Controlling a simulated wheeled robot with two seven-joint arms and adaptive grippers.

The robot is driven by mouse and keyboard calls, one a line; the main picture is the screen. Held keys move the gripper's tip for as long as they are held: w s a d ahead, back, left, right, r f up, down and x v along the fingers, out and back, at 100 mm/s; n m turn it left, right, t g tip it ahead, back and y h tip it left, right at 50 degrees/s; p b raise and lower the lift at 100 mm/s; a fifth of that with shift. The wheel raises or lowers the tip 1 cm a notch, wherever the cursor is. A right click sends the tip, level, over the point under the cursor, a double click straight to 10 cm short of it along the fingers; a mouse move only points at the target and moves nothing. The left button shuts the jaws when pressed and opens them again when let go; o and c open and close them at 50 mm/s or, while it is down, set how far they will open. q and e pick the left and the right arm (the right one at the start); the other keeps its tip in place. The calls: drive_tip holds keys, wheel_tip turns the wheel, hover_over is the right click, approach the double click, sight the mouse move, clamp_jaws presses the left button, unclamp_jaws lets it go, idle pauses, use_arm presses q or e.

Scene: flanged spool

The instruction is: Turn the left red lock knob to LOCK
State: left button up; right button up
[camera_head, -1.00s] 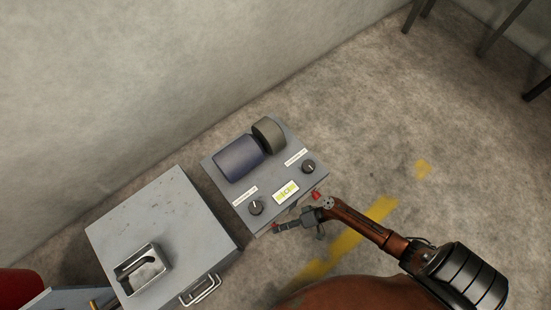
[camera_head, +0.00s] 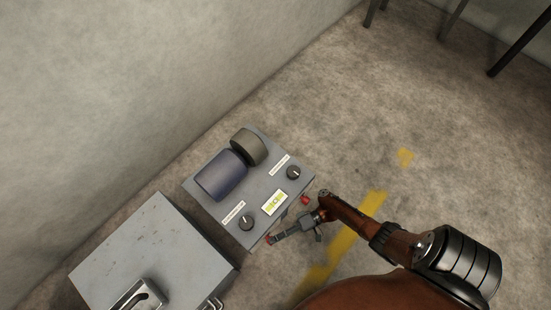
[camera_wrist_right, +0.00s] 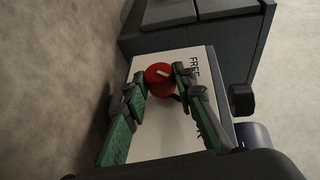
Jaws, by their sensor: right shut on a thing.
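The left red lock knob (camera_head: 269,240) is on the front side of the grey machine box (camera_head: 215,218), low at its left end. In the right wrist view the red knob (camera_wrist_right: 158,79) has a pale pointer mark and sits on a white plate (camera_wrist_right: 160,140) reading FREE; other lettering is partly hidden by a finger. My right gripper (camera_head: 277,238) is at this knob. In the wrist view its green-padded fingers (camera_wrist_right: 160,84) are shut on the knob, one on each side. My left gripper is not in view.
A second red knob (camera_head: 305,200) is further right on the same front. The box top carries a blue cylinder (camera_head: 221,175), a grey wheel (camera_head: 249,147), black dials (camera_head: 246,222) and a lit display (camera_head: 274,202). A grey cabinet (camera_head: 150,250) stands left.

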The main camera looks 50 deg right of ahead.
drive_tip(key=shift+s, duration=0.1)
idle(0.3)
drive_tip(key=o, duration=1.2)
drive_tip(key=shift+c, duration=0.2)
drive_tip(key=shift+d, duration=0.1)
drive_tip(key=v, duration=1.1)
drive_tip(key=shift+d, duration=0.35)
drive_tip(key=shift+s, duration=0.15)
